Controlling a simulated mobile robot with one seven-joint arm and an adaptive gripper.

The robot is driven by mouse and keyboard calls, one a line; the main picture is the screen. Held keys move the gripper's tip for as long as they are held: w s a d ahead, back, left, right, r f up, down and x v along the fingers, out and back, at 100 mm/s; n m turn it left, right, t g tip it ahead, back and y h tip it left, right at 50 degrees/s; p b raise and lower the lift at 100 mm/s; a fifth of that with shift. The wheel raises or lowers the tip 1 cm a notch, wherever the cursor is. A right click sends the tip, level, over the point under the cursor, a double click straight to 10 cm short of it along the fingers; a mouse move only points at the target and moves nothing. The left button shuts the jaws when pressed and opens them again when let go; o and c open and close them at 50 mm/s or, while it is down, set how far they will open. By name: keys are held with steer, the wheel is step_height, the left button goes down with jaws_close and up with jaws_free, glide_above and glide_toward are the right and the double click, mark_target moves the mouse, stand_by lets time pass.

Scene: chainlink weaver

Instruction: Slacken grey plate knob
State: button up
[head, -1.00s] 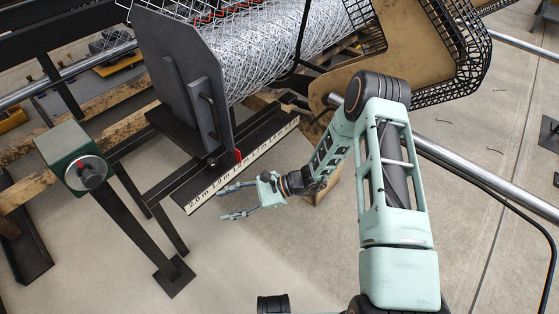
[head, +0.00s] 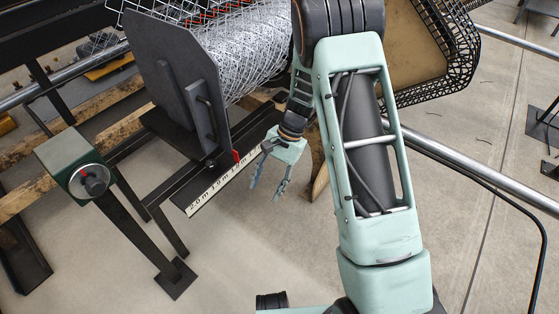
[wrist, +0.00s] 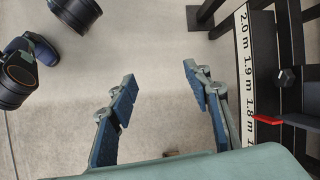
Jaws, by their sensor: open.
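The dark grey plate (head: 165,60) stands upright at the end of the mesh roll, with a black handle (head: 206,118) on its face. A small dark knob (head: 211,163) sits low at its foot, beside a red pointer (head: 236,156). In the wrist view a black faceted knob (wrist: 286,78) is at the right, above the red pointer (wrist: 268,123) and beside the scale. My gripper (head: 267,192) is open and empty, pointing down to the right of the knob and apart from it. Its two blue-padded fingers (wrist: 159,82) are spread over bare floor in the wrist view.
A white measuring scale (head: 222,181) runs along the black rail below the plate. A green box (head: 62,152) with a round dial stands on a post at left. A wooden beam lies behind. Concrete floor (head: 240,245) is clear in front.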

steer(key=w+d+r+n+t+h, duration=0.1)
steer(key=w+d+r+h, duration=0.1)
steer(key=d+r, duration=0.3)
steer(key=shift+w+r+t+h, duration=0.3)
steer(key=shift+w+r+h, duration=0.15)
steer(key=shift+r, duration=0.45)
steer(key=shift+f, duration=0.1)
steer(key=s+a+f+m+g+y+b, duration=0.1)
steer(key=s+a+f+m+y, duration=0.1)
steer(key=a+f+y, duration=0.3)
steer(key=s+a+f+m+g, duration=0.1)
steer(key=s+a+f, duration=0.15)
steer(key=f, duration=0.45)
steer(key=m+t+y+b, duration=0.3)
steer(key=m+t+y, duration=0.5)
steer(key=m+t, duration=0.8)
glide_toward(215, 166)
steer(key=w+a+b, duration=0.1)
steer(key=a, duration=0.1)
steer(key=w+a+m+g, duration=0.1)
steer(key=w, duration=0.1)
steer(key=w+a+g+b, duration=0.1)
steer(key=a, duration=0.1)
steer(key=shift+w+a+r+m+b, duration=0.3)
steer(key=shift+w+r+b, duration=0.05)
steer(key=shift+w+r, duration=0.05)
steer(key=shift+w+a+r, duration=0.1)
steer(key=shift+w+a, duration=0.35)
steer(key=shift+a, duration=0.1)
steer(key=shift+c, duration=0.4)
